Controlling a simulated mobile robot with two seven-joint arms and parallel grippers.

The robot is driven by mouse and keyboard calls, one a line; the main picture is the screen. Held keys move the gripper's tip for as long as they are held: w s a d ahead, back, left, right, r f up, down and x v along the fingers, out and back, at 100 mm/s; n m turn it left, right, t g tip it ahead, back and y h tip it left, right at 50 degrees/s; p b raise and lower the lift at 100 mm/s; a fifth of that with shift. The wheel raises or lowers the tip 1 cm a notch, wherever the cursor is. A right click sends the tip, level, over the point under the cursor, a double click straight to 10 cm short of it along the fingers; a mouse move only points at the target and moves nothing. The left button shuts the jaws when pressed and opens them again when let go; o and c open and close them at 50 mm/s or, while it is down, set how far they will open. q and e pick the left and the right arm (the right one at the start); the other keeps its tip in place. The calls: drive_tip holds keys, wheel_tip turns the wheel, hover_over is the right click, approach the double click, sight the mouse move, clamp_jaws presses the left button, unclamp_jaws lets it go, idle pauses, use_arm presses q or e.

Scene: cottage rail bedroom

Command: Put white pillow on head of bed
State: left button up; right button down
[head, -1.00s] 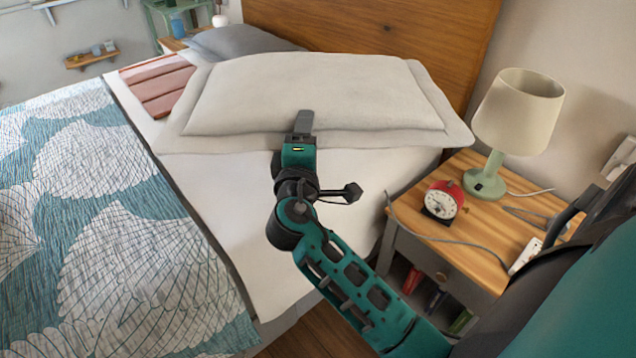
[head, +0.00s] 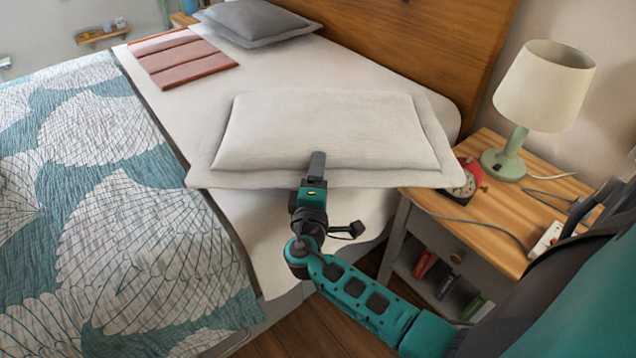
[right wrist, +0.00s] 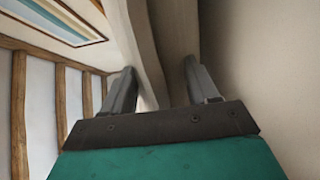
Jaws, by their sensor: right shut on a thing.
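The white pillow (head: 318,130) shows in the head view over the near side of the bed (head: 150,120), close to the wooden headboard (head: 420,40). My right gripper (head: 316,168) is shut on its near edge. In the right wrist view the two fingers (right wrist: 158,92) stand on either side of pale cloth, the pillow's border. The pillow's right corner reaches over the nightstand and partly covers the red clock (head: 465,180). I cannot tell whether the pillow's underside touches the sheet. My left gripper does not show.
A grey pillow (head: 258,20) lies at the far side of the headboard, with a folded reddish cloth (head: 185,62) beside it. The nightstand (head: 490,225) at the right bears a lamp (head: 545,85) and a cable. Bare sheet lies between the pillow and the headboard.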

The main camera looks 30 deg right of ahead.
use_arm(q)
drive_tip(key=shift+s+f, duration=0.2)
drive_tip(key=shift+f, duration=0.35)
use_arm(e)
drive_tip(key=shift+f, duration=0.8)
drive_tip(key=shift+f+b, duration=0.15)
drive_tip(key=shift+b, duration=0.15)
drive_tip(key=shift+c, duration=1.3)
unclamp_jaws()
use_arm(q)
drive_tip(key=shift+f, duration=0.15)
